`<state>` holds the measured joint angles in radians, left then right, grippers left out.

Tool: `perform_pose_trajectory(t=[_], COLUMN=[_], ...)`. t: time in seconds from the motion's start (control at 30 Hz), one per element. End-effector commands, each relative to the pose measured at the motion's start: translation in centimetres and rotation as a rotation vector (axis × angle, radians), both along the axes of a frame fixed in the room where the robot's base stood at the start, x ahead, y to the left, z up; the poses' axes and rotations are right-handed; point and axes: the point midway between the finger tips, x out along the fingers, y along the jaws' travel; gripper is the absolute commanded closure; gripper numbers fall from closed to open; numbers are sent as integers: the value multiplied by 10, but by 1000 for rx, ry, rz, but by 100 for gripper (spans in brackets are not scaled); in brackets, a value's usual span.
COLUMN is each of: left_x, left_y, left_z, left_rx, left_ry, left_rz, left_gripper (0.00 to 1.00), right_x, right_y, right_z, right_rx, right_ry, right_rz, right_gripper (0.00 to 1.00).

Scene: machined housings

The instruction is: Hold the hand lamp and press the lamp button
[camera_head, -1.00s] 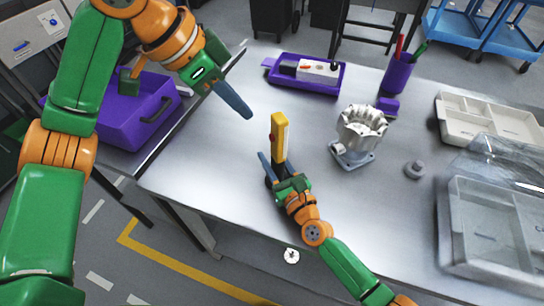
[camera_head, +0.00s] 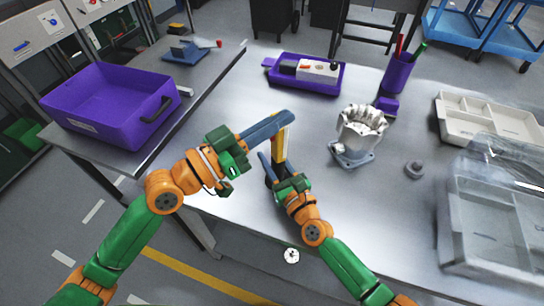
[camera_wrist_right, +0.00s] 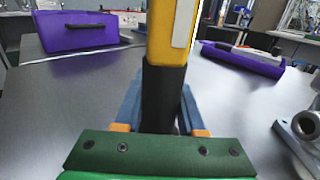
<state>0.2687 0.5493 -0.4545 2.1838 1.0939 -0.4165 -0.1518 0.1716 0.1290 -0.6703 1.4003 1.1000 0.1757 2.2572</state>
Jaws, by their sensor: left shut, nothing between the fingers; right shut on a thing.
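The yellow hand lamp (camera_head: 279,150) stands upright above the table, its black lower part (camera_wrist_right: 163,95) between the fingers of my right gripper (camera_head: 271,170). The right gripper is shut on it, as the right wrist view also shows. My left gripper (camera_head: 287,122) is shut and empty. Its blue fingers reach in from the left across the upper part of the lamp, and in the head view they overlap it. I cannot tell whether they touch it. The lamp's red button is hidden in both current views.
A purple tray (camera_head: 328,89) and purple pen cup (camera_head: 396,75) are farther back. Pale trays (camera_head: 449,130) are at the right; a purple bin (camera_head: 95,128) is on the left table.

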Motion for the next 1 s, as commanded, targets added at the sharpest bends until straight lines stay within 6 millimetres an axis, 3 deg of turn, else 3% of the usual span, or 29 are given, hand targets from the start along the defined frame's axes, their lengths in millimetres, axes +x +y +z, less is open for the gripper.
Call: perform_pose_trajectory(t=[0.2, 0.3, 0.43, 0.57, 1.0], left_x=[-13, -27, -41, -39, -5], left_y=[77, 102, 118, 114, 50], left_z=[-48, -66, -76, -77, -77], left_rx=[-276, -319, -341, -348, -347], left_ry=[36, 35, 25, 21, 22], left_rz=[354, 458, 520, 535, 532], left_gripper=[100, 100, 100, 100, 100], right_x=[0, 0, 0, 0, 0], right_y=[0, 0, 0, 0, 0], right_z=[0, 0, 0, 0, 0], right_rx=[-1, -1, -1, 0, 0], right_ry=[0, 0, 0, -1, -1], right_rz=[-1, -1, -1, -1, -1], right_gripper=[100, 100, 100, 100, 100])
